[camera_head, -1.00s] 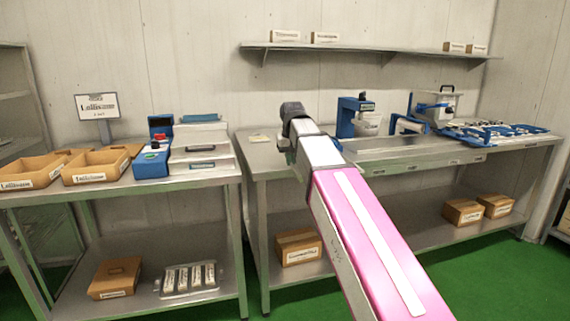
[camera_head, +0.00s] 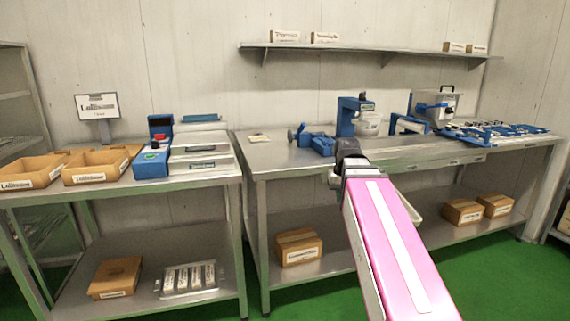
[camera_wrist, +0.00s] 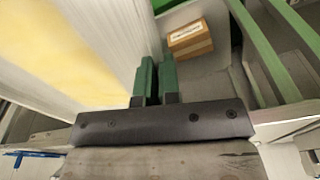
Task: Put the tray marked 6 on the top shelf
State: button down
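A pale tray (camera_head: 411,208) shows only as a rounded light edge just right of my pink arm in the head view; my arm hides the rest. In the wrist view a large white and yellowish surface, which looks like the same tray (camera_wrist: 75,55), fills the left side, close up. My gripper (camera_wrist: 156,75) has its two green fingers close together at that surface's edge, and they appear shut on its rim. No number 6 is readable. The fingers are hidden in the head view. The long wall shelf (camera_head: 365,50) is the highest shelf, with free room in its middle.
Small boxes stand at both ends of the wall shelf. The right workbench (camera_head: 275,155) carries blue machines (camera_head: 350,117) and blue parts. A brown box (camera_head: 299,247) and two others sit on its lower shelf. The left table (camera_head: 120,190) holds open cartons and a blue device.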

notch_tip(320, 180, down, 6)
jog(key=w, duration=0.2)
jog(key=shift+w, duration=0.4)
jog(key=shift+s+r, duration=0.1)
